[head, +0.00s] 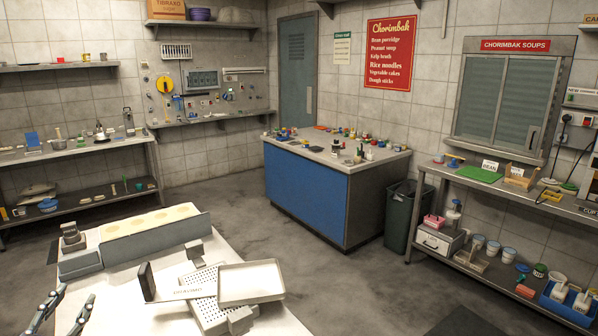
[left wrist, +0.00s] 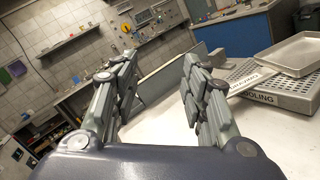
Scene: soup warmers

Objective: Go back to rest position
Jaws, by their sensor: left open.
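My left gripper (head: 64,311) is at the lower left of the head view, above the left part of the white table (head: 160,318). Its two fingers stand apart with nothing between them. In the left wrist view the same open fingers (left wrist: 164,82) point toward the back of the table, and the space between them is empty. My right gripper does not show in either view.
On the table are a long grey-sided holder with a pale top (head: 150,221), a shallow metal tray (head: 251,284) and a perforated cooling rack (head: 205,308). A blue-fronted counter (head: 305,203) stands beyond. Shelves line the left and right walls. Floor between is clear.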

